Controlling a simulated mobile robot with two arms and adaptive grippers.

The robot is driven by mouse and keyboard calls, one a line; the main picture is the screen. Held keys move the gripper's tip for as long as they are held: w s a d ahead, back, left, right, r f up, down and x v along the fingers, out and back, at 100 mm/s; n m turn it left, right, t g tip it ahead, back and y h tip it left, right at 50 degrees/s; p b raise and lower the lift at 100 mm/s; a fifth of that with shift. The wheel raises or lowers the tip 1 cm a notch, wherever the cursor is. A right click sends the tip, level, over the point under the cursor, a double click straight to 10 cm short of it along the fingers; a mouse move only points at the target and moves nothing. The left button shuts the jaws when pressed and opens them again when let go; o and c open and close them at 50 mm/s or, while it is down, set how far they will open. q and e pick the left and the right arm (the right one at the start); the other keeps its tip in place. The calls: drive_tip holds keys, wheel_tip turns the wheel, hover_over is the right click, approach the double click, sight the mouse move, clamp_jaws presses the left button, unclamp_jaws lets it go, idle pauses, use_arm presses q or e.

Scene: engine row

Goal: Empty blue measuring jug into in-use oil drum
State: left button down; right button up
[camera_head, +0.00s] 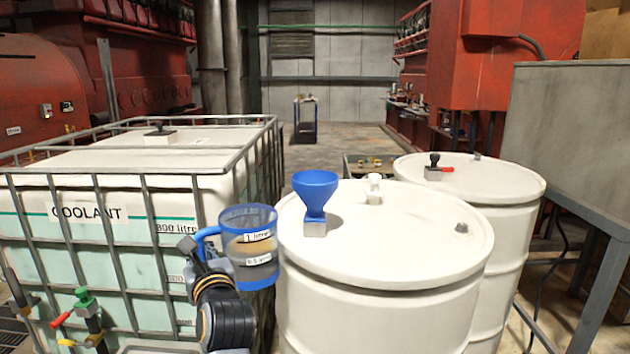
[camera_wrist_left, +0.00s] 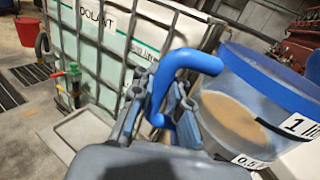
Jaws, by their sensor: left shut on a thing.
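The blue measuring jug (camera_head: 249,246) is clear-walled with a blue rim and handle, and carries 1 litre and 0.5 litre labels. My left gripper (camera_head: 197,262) is shut on its handle and holds it about upright, left of the near white drum (camera_head: 385,305). In the left wrist view the jug (camera_wrist_left: 255,100) holds brownish liquid, and the gripper (camera_wrist_left: 165,110) grips the blue handle (camera_wrist_left: 183,62). A blue funnel (camera_head: 316,190) stands on the near drum's top. A second white drum (camera_head: 510,230) stands behind to the right, with a black-and-red fitting on top. My right gripper is not in view.
A caged coolant tank (camera_head: 90,260) stands left of the jug, with a green-topped valve (camera_head: 85,305) at its front. A white cap (camera_head: 374,188) and a small plug (camera_head: 461,227) sit on the near drum.

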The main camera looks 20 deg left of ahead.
use_arm(q)
drive_tip(key=w+a+r, duration=0.1)
drive_tip(key=w+r, duration=0.2)
drive_tip(key=r, duration=0.3)
drive_tip(key=shift+w+a+b, duration=0.2)
drive_tip(key=shift+w+b, duration=0.1)
drive_tip(key=shift+w, duration=0.1)
